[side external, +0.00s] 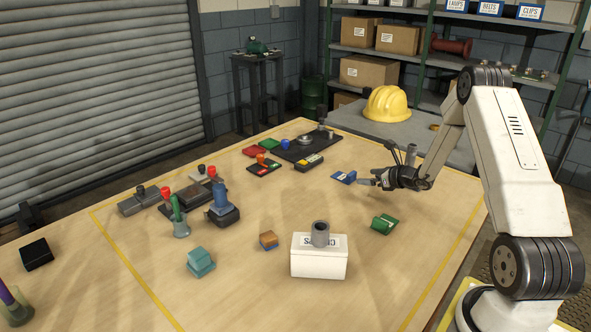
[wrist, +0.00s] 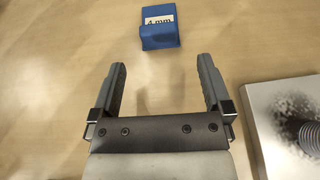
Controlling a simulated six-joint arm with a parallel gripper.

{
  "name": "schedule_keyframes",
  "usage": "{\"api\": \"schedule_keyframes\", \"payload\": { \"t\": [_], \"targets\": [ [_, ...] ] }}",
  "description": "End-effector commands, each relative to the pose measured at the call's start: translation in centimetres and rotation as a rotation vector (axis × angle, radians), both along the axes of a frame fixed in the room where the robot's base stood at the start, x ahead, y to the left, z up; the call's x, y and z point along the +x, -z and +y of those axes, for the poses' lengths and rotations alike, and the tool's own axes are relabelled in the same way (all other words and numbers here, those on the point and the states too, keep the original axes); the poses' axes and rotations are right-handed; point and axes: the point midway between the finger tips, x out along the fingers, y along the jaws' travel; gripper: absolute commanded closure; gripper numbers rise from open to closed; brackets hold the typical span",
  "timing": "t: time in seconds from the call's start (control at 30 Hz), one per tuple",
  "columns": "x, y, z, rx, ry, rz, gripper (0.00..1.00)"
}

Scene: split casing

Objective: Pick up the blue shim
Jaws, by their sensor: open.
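The blue shim (wrist: 158,30) lies on the wooden table ahead of my gripper in the wrist view. It has a white label reading "4 mm". It also shows in the side view as a small blue piece (side external: 344,178) at the table's right side, just left of my gripper (side external: 366,183). In the wrist view my gripper (wrist: 160,82) has its two dark fingers spread apart with nothing between them. The shim is beyond the fingertips, roughly centred between them, and apart from them.
A metal plate with a threaded part (wrist: 296,125) is right of my gripper in the wrist view. In the side view a green block (side external: 384,224) and a white bin (side external: 319,262) are nearer, and a black tray (side external: 303,146) is behind. Bare table surrounds the shim.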

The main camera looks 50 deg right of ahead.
Motion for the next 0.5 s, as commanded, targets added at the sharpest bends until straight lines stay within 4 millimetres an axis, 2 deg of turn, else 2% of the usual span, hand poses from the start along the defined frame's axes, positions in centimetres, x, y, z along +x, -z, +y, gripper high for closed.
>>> {"api": "schedule_keyframes", "payload": {
  "t": [0.5],
  "targets": [
    [1.9,0.8,0.1,0.0,-0.003,0.0,0.0]
  ]
}}
